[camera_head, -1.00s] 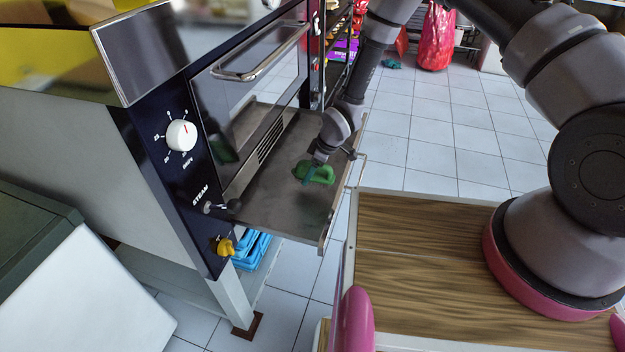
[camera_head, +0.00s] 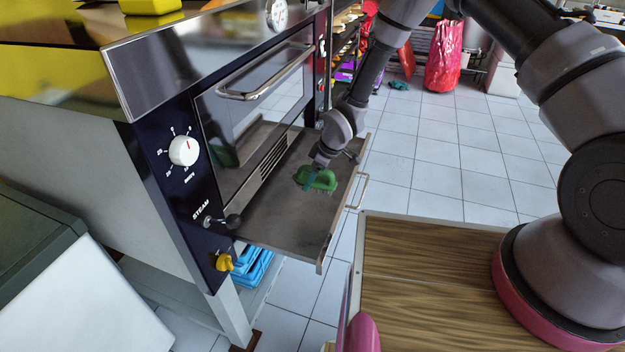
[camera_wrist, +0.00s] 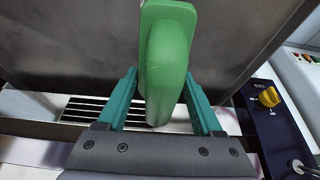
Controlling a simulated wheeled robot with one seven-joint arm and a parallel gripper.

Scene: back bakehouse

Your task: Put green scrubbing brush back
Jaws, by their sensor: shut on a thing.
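The green scrubbing brush (camera_head: 318,179) is in my gripper (camera_head: 316,172), over the grey metal shelf (camera_head: 262,222) that juts out from the front of the oven. In the head view its bristles point down toward the shelf. I cannot tell whether they touch it. In the wrist view the brush's green handle (camera_wrist: 166,60) stands between the two teal fingers of my gripper (camera_wrist: 162,88), which are shut on it. The bristles are hidden in the wrist view.
The oven (camera_head: 262,90) has a glass door with a bar handle, a white dial (camera_head: 184,151) and a yellow knob (camera_head: 224,262). Blue folded items (camera_head: 256,266) lie below the shelf. A wooden top (camera_head: 430,285) is at front right. A red bag (camera_head: 443,58) stands on the tiled floor behind.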

